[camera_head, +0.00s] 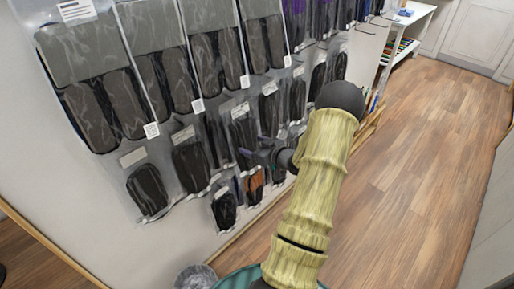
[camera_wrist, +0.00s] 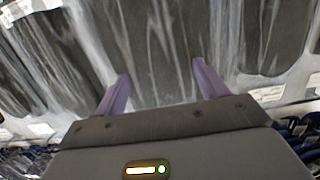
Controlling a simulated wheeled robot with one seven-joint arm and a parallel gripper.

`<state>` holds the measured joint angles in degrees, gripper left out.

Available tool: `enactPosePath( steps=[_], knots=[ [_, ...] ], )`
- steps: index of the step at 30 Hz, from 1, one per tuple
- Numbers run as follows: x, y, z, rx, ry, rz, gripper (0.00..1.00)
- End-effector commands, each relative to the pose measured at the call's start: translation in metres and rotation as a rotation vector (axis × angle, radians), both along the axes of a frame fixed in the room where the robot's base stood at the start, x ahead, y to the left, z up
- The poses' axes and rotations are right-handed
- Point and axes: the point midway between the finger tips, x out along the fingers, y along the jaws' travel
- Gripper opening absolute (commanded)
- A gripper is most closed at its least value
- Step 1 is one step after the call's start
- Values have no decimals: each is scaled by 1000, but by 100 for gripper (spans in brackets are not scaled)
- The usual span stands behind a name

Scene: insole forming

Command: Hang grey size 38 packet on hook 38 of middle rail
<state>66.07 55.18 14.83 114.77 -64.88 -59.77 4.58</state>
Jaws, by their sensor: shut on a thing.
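My gripper (camera_head: 262,154) is at the wall display, in the lower rows of hanging packets. In the wrist view its two purple fingers (camera_wrist: 160,76) stand apart against a clear plastic packet with dark grey contents (camera_wrist: 155,45), and it is shut on this packet. The packet fills most of that view, and its size label cannot be read. In the head view the held packet cannot be told for sure from its neighbours. Hook 38 and the middle rail are hidden behind packets or too small to make out.
Large grey packets (camera_head: 188,75) hang in the upper row. Smaller dark packets (camera_head: 148,188) hang below, close together, one with an orange-brown insole (camera_head: 254,186). A white shelf unit (camera_head: 404,38) stands at the far end. The wooden floor (camera_head: 420,130) at right is clear.

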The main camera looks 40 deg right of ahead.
Motion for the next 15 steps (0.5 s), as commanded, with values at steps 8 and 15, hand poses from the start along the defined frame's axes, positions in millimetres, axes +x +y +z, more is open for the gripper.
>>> enactPosePath(
  steps=[8,15],
  knots=[
    [14,1,-1,0,-1,0,48],
    [26,2,-2,0,-1,1,48]
  ],
)
